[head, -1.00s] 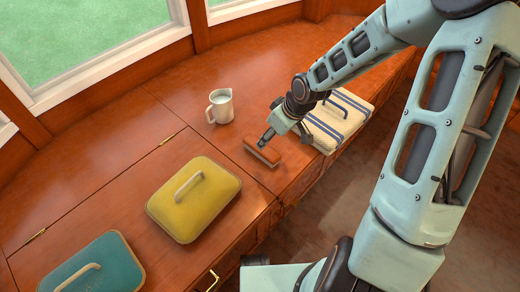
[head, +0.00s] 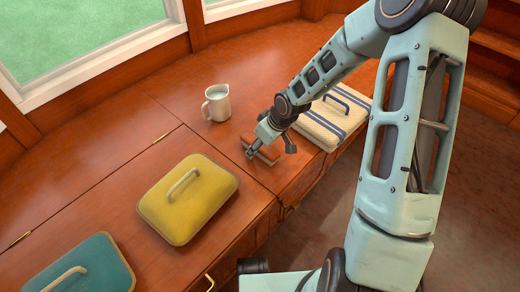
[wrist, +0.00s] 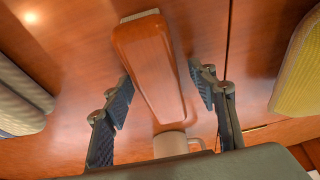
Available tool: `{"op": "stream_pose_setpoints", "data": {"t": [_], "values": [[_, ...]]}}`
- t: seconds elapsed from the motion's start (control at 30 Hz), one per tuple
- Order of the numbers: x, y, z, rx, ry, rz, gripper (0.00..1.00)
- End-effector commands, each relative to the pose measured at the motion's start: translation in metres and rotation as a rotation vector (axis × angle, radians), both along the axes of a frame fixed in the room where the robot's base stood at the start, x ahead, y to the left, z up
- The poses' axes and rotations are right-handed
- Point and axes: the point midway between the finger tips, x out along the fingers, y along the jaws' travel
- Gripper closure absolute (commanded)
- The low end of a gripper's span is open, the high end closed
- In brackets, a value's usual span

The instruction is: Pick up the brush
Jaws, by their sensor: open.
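The brush (wrist: 150,60) is a reddish-brown wooden block with a pale edge at its far end. It lies on the wooden counter and shows in the head view (head: 269,153), partly covered by my gripper (head: 254,149). In the wrist view my gripper (wrist: 162,87) is open, with one dark padded finger on each side of the brush. The brush lies between the fingers in that picture, with gaps on both sides. I cannot tell how far the fingertips are above the counter.
A white mug (head: 217,104) stands beyond the brush. The counter (head: 130,160) is bare between the mug and yellow box.

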Motion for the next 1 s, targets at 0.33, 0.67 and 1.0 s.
{"op": "stream_pose_setpoints", "data": {"t": [0.33, 0.67, 1.0], "values": [[0.0, 0.0, 0.001, 0.0, 0.0, 0.0, 0.75], [0.0, 0.0, 0.001, 0.0, 0.0, 0.0, 0.94], [0.001, -0.001, 0.022, 0.0, -0.002, -0.002, 0.94]]}}
